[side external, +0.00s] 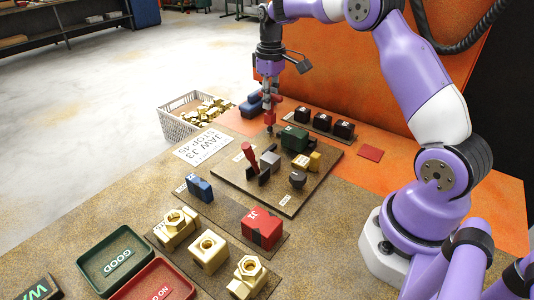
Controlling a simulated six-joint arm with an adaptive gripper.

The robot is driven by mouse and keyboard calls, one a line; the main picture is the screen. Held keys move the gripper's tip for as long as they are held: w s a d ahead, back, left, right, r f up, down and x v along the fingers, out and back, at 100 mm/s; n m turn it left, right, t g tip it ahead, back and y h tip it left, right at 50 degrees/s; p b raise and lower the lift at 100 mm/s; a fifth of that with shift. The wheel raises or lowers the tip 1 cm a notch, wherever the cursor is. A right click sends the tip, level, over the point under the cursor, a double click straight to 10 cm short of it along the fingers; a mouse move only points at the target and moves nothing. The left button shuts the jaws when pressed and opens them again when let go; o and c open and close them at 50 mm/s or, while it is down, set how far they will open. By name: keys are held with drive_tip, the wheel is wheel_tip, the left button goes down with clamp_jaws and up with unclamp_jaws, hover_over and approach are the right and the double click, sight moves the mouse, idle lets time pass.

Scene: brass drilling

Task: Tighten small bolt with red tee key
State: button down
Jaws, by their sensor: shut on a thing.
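My gripper (268,88) points down above the back left part of the dark fixture plate (286,203). It is shut on the red tee key (268,102), which hangs upright below the fingers. The key's thin shank reaches down to near the plate's back left edge, left of a green block (294,138). I cannot tell whether its tip touches anything. The small bolt is too small or hidden to make out.
On the plate stand a red upright handle (248,153) and grey and brass blocks. Several dark blocks (322,122) stand behind. A crate of brass parts (173,122) is left. In front are a red block (262,226), brass fittings (208,251), and green (88,263) and red trays.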

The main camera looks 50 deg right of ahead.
drive_tip(key=shift+f, duration=1.2)
idle(1.6)
drive_tip(key=shift+m, duration=1.2)
